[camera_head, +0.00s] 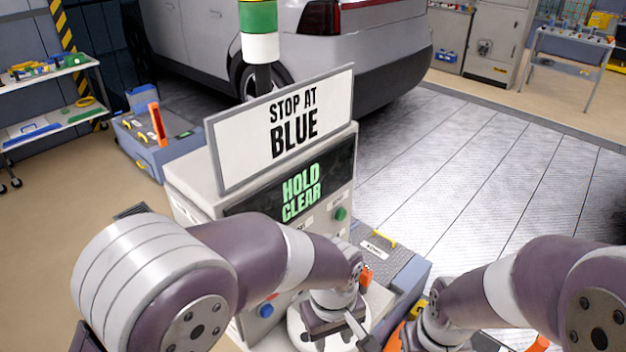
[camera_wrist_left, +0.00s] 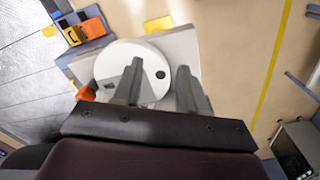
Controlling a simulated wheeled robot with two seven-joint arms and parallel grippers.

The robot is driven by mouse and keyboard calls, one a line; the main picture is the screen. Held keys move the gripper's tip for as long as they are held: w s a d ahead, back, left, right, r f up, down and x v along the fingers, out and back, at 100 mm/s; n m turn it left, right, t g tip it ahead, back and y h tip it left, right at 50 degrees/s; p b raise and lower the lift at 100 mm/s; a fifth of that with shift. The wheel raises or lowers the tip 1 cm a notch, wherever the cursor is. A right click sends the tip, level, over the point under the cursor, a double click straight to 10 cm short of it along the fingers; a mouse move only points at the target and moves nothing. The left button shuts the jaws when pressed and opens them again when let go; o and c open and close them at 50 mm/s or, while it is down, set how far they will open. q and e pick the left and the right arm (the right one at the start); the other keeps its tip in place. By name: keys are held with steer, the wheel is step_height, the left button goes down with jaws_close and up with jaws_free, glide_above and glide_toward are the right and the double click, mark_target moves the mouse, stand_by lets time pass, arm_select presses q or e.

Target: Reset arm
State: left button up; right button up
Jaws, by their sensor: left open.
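My left gripper (camera_head: 338,330) is low in the head view, in front of the machine (camera_head: 190,180). In the left wrist view its two fingers (camera_wrist_left: 158,88) stand apart with nothing between them. Beyond them is a white round part (camera_wrist_left: 108,68) with a dark hole, on a pale stand (camera_wrist_left: 182,45); I cannot tell whether the fingers touch it. My right arm (camera_head: 520,285) comes in from the right; its fingers do not show. The machine carries a sign (camera_head: 290,125) reading "STOP AT BLUE" and a display (camera_head: 300,192) reading "HOLD CLEAR" in green.
A green button (camera_head: 341,214) and a blue button (camera_head: 266,310) are on the machine's front. A grey case (camera_head: 405,268) stands to its right. A silver car (camera_head: 380,50) is behind, a shelf cart (camera_head: 50,105) at left. The metal floor (camera_head: 500,160) at right is clear.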

arm_select(q)
steer(key=s+a+m, duration=0.2)
steer(key=a, duration=0.8)
steer(key=s+a+f+m+t+b, duration=0.1)
steer(key=s+a+m, duration=0.1)
steer(key=a, duration=0.9)
steer(key=shift+s+a+f+m, duration=0.2)
steer(key=shift+s+a+m, duration=0.1)
steer(key=shift+s, duration=0.35)
